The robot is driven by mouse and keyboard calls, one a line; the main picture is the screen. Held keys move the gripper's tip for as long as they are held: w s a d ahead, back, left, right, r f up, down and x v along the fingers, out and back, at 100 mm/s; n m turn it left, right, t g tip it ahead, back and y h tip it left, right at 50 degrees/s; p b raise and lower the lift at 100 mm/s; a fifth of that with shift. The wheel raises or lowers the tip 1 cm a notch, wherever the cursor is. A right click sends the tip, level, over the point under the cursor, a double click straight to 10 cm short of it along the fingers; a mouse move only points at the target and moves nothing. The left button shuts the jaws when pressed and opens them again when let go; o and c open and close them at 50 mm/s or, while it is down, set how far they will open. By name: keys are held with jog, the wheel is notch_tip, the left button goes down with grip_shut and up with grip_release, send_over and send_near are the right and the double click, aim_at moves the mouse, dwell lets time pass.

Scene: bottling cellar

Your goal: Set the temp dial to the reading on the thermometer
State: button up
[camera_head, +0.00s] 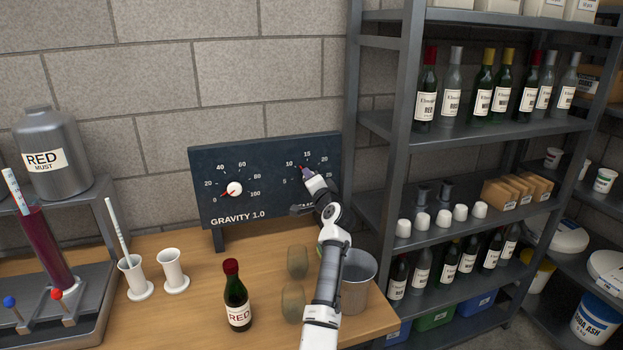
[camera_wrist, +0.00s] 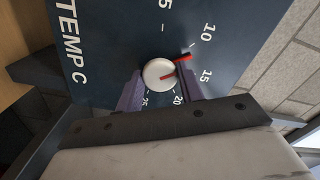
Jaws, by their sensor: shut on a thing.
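The temp dial (camera_wrist: 158,74) is a round white knob with a red pointer on a dark panel marked TEMP C. Its pointer lies between the 10 and 15 marks in the wrist view. My gripper (camera_wrist: 162,82) is shut on the knob, one purple finger on each side. In the head view my gripper (camera_head: 308,175) hides most of this dial. A pale stick (camera_head: 115,228) stands tilted in a white cup at left. A scaled tube (camera_head: 14,188) pokes out of a cylinder of red liquid. I cannot tell which is the thermometer, and no reading is legible.
A gravity dial (camera_head: 235,189) is left on the same panel (camera_head: 268,158). A red-capped bottle (camera_head: 236,297), two greenish glasses (camera_head: 297,262) and a grey bucket (camera_head: 358,284) stand on the table near my arm. A metal shelf (camera_head: 380,187) stands right.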

jog(key=shift+r+m+p, duration=0.15)
jog(key=shift+m+p, duration=1.5)
jog(key=shift+m, duration=1.85)
jog(key=o, duration=1)
